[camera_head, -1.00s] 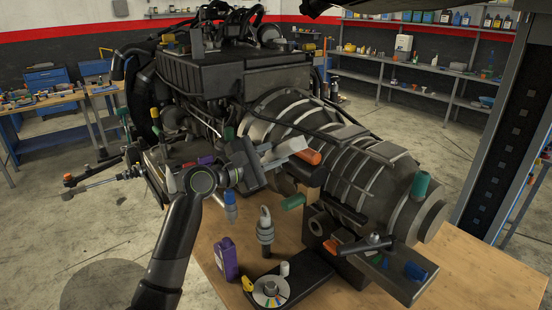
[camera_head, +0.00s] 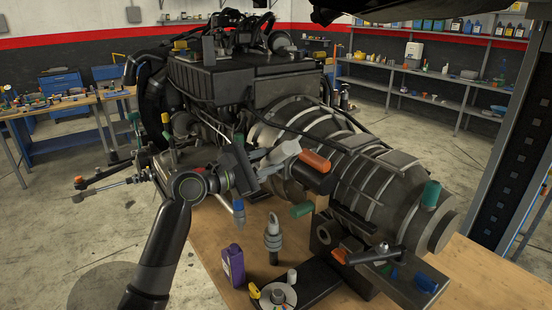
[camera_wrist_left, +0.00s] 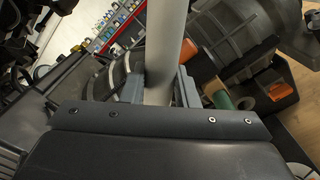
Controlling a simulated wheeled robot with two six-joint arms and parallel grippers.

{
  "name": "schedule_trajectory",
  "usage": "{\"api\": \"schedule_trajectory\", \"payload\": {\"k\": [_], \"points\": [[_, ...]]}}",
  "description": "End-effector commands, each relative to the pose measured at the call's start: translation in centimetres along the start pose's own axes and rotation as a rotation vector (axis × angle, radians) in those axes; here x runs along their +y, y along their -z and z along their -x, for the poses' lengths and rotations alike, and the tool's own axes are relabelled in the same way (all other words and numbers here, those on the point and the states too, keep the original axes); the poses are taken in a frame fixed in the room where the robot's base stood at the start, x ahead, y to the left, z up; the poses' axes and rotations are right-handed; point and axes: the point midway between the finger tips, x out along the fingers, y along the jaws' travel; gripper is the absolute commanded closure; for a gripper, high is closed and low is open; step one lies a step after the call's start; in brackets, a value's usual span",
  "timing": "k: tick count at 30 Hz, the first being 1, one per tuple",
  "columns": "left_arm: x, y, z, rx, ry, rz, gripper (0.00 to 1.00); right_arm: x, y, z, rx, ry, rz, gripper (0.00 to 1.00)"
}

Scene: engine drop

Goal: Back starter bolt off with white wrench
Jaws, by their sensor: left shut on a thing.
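My left gripper (camera_head: 255,165) is beside the engine and shut on a pale grey-white bar, which looks like the white wrench (camera_head: 279,154). In the left wrist view the wrench (camera_wrist_left: 165,45) runs up and away between the fingers. Its far end is hard to make out. In the head view it points right towards a dark cylinder with an orange part (camera_head: 314,161), low on the engine's side; I cannot tell whether they touch. I cannot pick out the starter bolt. My right gripper is not in view.
The engine with its ribbed gearbox (camera_head: 375,175) fills the middle above a wooden table (camera_head: 212,225). A purple bottle (camera_head: 233,265), a grey eye-ended part (camera_head: 272,240) and a black tray (camera_head: 318,285) stand in front. A dark post (camera_head: 510,150) rises at the right.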

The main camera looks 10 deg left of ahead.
Motion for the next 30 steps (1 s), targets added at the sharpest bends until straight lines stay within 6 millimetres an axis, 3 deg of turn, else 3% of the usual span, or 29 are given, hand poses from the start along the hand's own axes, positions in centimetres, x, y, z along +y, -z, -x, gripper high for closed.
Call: {"api": "schedule_trajectory", "payload": {"k": [13,25,30], "points": [[0.0,-0.1,3.0,0.0,-0.001,-0.002,1.0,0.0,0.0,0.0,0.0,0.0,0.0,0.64],[-0.1,-0.1,3.3,-0.002,-0.001,-0.003,1.0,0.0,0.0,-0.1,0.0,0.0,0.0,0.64],[-1.2,0.2,3.3,-0.003,0.0,-0.066,1.0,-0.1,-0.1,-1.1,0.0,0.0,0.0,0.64]]}}
